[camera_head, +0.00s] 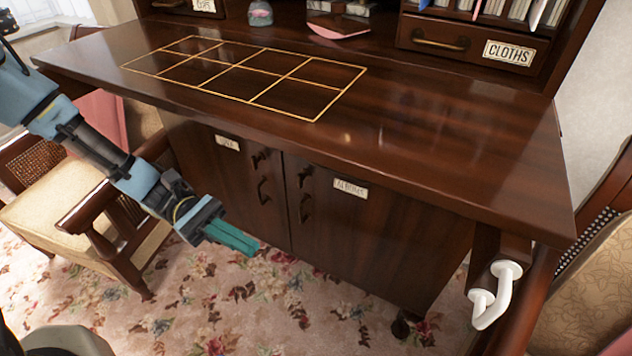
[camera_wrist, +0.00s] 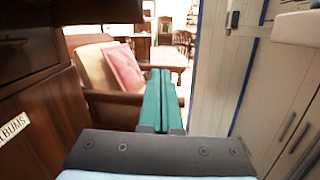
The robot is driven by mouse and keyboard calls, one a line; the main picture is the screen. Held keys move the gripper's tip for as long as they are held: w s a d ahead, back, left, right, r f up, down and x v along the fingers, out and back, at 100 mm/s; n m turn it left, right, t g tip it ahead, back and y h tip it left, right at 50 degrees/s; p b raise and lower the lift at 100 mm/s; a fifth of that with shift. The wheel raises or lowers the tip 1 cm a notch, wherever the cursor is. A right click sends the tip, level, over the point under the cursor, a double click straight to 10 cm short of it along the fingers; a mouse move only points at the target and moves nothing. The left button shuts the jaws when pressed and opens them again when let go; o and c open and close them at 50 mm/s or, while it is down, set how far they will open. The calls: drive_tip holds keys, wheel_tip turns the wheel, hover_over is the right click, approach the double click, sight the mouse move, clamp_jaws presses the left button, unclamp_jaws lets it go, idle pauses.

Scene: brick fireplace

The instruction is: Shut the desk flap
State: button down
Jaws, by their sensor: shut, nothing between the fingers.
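The desk flap (camera_head: 430,150) is a broad dark wooden board, lowered flat and open in front of the desk's upper shelves. Gold lines form a grid on its left half. My gripper (camera_head: 235,238) is below the flap's front edge, in front of the left cabinet door and apart from the flap. Its green fingers are together with nothing between them. In the wrist view the gripper (camera_wrist: 160,90) points towards an armchair, with the desk's cabinet front along the left side. The flap's underside is mostly hidden in the head view.
Cabinet doors (camera_head: 340,235) with dark handles are under the flap. A drawer (camera_head: 470,45) labelled CLOTHS is behind it. Armchairs stand at left (camera_head: 60,200) and right (camera_head: 590,290). A white handle (camera_head: 495,295) is below the flap's right end. Flowered carpet (camera_head: 230,310) lies in front.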

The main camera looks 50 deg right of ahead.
drive_tip(key=s+d+r+n+g+h, duration=0.1)
drive_tip(key=s+d+r+g+h, duration=0.15)
drive_tip(key=d+g, duration=0.25)
drive_tip(key=g+p, duration=0.2)
drive_tip(key=p, duration=0.3)
approach(343, 172)
drive_tip(key=s+r, duration=0.2)
drive_tip(key=s, duration=0.2)
drive_tip(key=shift+s+d+r+n+h+p, duration=0.1)
drive_tip(key=shift+d+r+n+h+p, duration=0.3)
drive_tip(key=shift+r, duration=0.4)
drive_tip(key=shift+r, duration=0.1)
